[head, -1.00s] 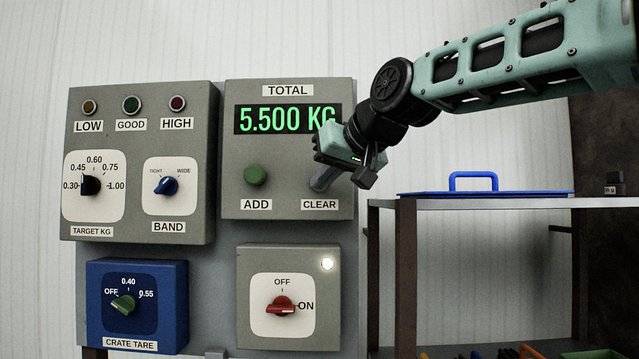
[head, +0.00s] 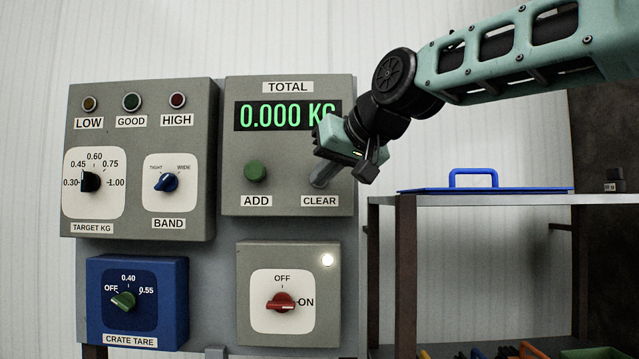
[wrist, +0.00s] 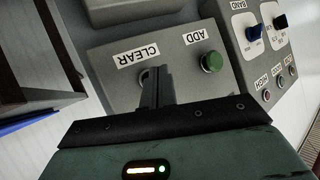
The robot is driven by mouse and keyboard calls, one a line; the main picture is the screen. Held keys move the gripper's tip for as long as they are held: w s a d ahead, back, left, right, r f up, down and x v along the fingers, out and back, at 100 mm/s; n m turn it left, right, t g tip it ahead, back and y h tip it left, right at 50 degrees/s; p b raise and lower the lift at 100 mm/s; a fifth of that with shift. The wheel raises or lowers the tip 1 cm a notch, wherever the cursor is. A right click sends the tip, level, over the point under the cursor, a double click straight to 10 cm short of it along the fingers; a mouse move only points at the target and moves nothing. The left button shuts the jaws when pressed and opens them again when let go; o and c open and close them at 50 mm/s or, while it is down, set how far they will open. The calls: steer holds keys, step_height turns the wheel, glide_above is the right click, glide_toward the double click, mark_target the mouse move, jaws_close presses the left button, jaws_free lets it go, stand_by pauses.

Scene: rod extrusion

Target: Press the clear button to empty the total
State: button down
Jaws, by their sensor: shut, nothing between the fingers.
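The TOTAL box (head: 235,200) is a grey panel whose green display (head: 285,115) reads 0.000 KG. The CLEAR label (head: 320,201) sits at its lower right. My gripper (head: 319,181) is shut and empty, with its fingertips at the spot just above the CLEAR label. In the wrist view my gripper (wrist: 150,76) reaches the panel beside the CLEAR label (wrist: 138,54). The fingers hide most of the clear button, so I cannot tell whether it is pressed in. The green ADD button (head: 255,173) is to the left, apart from the fingers.
Left of the box is a panel with a target dial (head: 91,182) and a blue band knob (head: 166,183). Below are a blue crate tare box (head: 180,300) and a red switch (head: 281,302) at ON. A shelf with a blue tray (head: 430,191) stands at right.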

steer(key=shift+s, duration=0.15)
steer(key=shift+s+a+b, duration=0.1)
steer(key=shift+s+b, duration=0.85)
steer(key=shift+s, duration=1.55)
steer(key=s+d+f+n+g+h+b, duration=0.1)
steer(key=s+f+g+b, duration=0.3)
steer(key=f, duration=1)
steer(key=s+f+n+g+h+b, duration=0.15)
steer(key=s+f, duration=0.45)
steer(key=f, duration=0.9)
steer(key=s+d+f+g+h+b, duration=0.2)
steer(key=s+d+f, duration=0.4)
steer(key=s+f, duration=0.3)
steer(key=s+d+f+g+h+b, duration=0.1)
steer(key=s+d+f, duration=0.5)
steer(key=f, duration=0.8)
steer(key=s+n+g+h, duration=0.1)
steer(key=s, duration=0.2)
steer(key=shift+s+b, duration=0.3)
steer(key=shift+b, duration=0.1)
steer(key=shift+a+r+g, duration=0.1)
steer(key=shift+g, duration=0.15)
